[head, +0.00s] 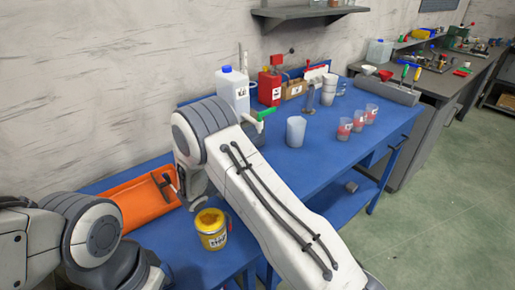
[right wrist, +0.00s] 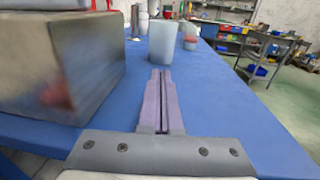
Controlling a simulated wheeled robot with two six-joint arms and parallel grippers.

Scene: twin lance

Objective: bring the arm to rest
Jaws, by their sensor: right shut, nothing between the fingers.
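My right gripper (right wrist: 161,75) shows in the right wrist view with its two pale purple fingers side by side, shut and empty. It points along the blue table (right wrist: 225,115), towards a pale translucent cup (right wrist: 163,42) that stands just past the fingertips, apart from them. In the head view my right arm (head: 270,205) crosses the middle, its bent joint above the table. I cannot make out the right fingers there. My left arm (head: 60,240) shows at the lower left, and its gripper is not visible.
A greyish-brown box (right wrist: 60,65) stands close left of the right gripper. In the head view a yellow tub (head: 212,235) and an orange tray (head: 140,205) lie near the arms. Cups with red marks (head: 345,128) stand at the right. The table's right side is partly clear.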

